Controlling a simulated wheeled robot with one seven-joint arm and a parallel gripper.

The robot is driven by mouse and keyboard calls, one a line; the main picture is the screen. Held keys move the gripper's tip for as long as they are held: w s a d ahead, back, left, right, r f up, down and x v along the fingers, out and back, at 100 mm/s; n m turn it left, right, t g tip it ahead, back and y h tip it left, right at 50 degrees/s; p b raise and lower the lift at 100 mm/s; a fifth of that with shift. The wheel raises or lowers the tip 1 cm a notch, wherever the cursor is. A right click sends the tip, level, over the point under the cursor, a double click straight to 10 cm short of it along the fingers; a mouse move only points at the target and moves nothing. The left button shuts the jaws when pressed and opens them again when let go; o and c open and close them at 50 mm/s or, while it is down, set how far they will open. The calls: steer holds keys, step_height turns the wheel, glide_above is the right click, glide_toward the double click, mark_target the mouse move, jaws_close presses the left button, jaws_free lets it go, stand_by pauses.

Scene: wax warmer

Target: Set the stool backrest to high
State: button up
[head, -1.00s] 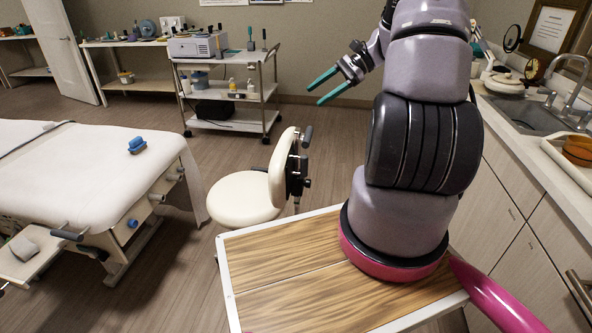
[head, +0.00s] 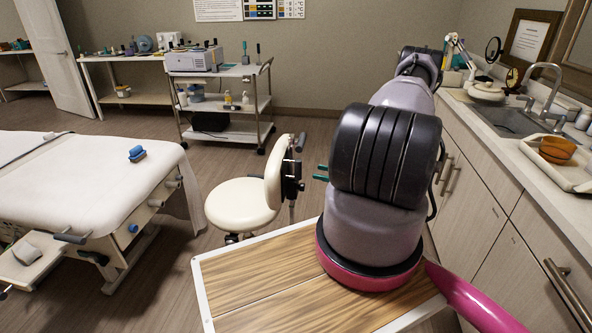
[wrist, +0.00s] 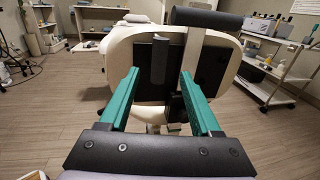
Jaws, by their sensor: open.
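The stool has a round cream seat (head: 240,205) and an upright cream backrest (head: 272,172) with a black bracket (head: 292,176) on its rear side. A dark grey handle (head: 300,141) sits at the top of the backrest. In the wrist view the rear of the backrest (wrist: 120,50) faces me, with black panels and a vertical dark grey handle (wrist: 159,60). My gripper (wrist: 160,85) is open, its two teal fingers apart and pointing toward the backrest's rear. The vertical handle appears between the fingers; contact cannot be told. In the head view only the teal fingertips (head: 321,173) show, right of the backrest; my arm hides the rest.
A white treatment bed (head: 75,180) stands at the left. A metal cart (head: 225,105) is behind the stool. A counter with a sink (head: 510,122) runs along the right. Open floor lies between bed and stool.

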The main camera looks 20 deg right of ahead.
mark_target(298, 167)
steer(key=x, duration=0.9)
steer(key=shift+w+a, duration=0.2)
steer(key=shift+w, duration=0.05)
jaws_close()
stand_by(1.0)
